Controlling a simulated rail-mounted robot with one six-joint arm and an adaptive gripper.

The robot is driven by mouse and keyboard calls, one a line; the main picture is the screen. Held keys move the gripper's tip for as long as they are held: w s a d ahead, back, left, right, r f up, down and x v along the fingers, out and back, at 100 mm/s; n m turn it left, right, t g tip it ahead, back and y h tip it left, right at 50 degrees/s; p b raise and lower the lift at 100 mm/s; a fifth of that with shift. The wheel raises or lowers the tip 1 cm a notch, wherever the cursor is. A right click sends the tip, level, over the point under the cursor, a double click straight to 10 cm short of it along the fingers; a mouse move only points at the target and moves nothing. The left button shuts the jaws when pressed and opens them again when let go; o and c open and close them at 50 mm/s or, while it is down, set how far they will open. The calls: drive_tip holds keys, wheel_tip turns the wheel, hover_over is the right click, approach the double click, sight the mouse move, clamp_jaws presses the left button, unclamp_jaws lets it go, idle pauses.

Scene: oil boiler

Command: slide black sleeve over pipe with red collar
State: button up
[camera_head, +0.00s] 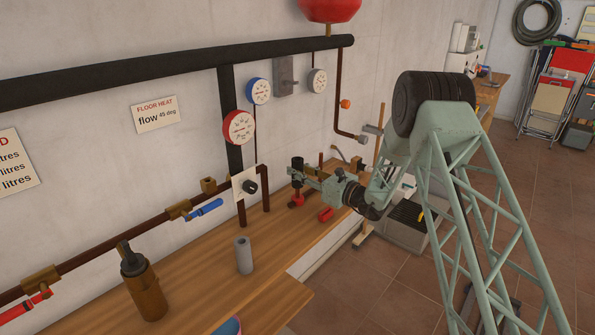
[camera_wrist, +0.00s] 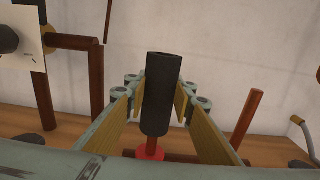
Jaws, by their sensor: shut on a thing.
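A black sleeve (camera_wrist: 160,95) stands upright between the fingers of my gripper (camera_wrist: 161,103), which is shut on it. The sleeve also shows in the head view (camera_head: 297,163), at the tip of my gripper (camera_head: 299,179). Directly below the sleeve in the wrist view is a short stretch of reddish-brown pipe (camera_wrist: 152,144) with a red collar (camera_wrist: 150,153) at its base. The collar also shows in the head view (camera_head: 297,200). The sleeve's lower end hides the pipe's top, so I cannot tell whether the pipe is inside it. A gap shows between sleeve and collar.
Another brown pipe (camera_wrist: 250,117) stands right of my gripper. A bent brown pipe (camera_wrist: 96,85) and a white plate (camera_wrist: 22,38) are at the left. A grey cylinder (camera_head: 244,255) and a brown bottle-like item (camera_head: 145,285) stand on the wooden bench (camera_head: 205,280). Gauges hang on the wall.

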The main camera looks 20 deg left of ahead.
sight(302, 184)
drive_tip(key=shift+f+b, duration=1.55)
drive_tip(key=shift+f, duration=1.3)
idle(0.3)
drive_tip(key=o, duration=0.8)
drive_tip(key=shift+o, duration=0.8)
drive_tip(key=shift+d, duration=0.15)
drive_tip(key=v, duration=1.1)
drive_tip(key=shift+s, duration=0.1)
drive_tip(key=shift+s+d, duration=0.15)
drive_tip(key=shift+d, duration=0.1)
drive_tip(key=shift+d, duration=0.15)
drive_tip(key=v, duration=0.9)
drive_tip(key=shift+s+d, duration=0.25)
drive_tip(key=shift+d, duration=0.05)
